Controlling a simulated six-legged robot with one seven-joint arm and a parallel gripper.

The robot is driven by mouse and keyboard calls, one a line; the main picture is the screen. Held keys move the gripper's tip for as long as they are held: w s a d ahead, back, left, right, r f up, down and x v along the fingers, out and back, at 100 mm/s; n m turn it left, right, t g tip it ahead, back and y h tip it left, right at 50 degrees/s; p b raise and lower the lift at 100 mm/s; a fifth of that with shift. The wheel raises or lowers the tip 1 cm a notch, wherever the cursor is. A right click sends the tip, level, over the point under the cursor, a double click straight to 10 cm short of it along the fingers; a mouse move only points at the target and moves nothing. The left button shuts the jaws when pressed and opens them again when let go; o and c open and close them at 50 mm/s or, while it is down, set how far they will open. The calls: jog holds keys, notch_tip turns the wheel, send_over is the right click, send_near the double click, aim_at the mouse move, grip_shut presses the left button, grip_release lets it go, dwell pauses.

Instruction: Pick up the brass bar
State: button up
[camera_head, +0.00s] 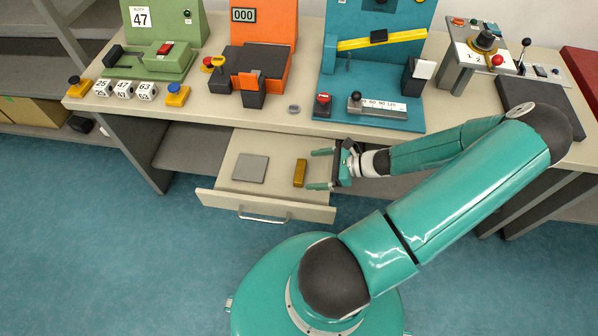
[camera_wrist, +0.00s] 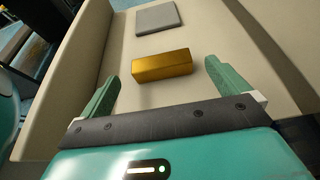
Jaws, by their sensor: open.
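The brass bar (camera_head: 300,173) lies in the open drawer (camera_head: 240,203) under the bench, right of a flat grey plate (camera_head: 251,168). My gripper (camera_head: 320,169) is just to the right of the bar in the head view, with its two green fingers open and pointing at it. In the wrist view the brass bar (camera_wrist: 162,66) lies crosswise ahead of my gripper (camera_wrist: 162,80), between the lines of the two fingers. I see no contact between the fingers and the bar. The grey plate (camera_wrist: 157,18) lies farther off in the wrist view.
The bench top (camera_head: 270,118) overhangs the back of the drawer. On it stand a green station (camera_head: 165,55), an orange station (camera_head: 262,50), a teal station (camera_head: 378,60) and a grey control stand (camera_head: 480,50). The drawer walls surround the bar. The drawer floor around it is mostly bare.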

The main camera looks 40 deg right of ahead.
aim_at(302, 171)
jog(key=x, duration=0.6)
jog(key=shift+d+f, duration=0.1)
jog(key=shift+s, duration=0.1)
jog(key=c, duration=1.1)
jog(key=shift+c, duration=0.2)
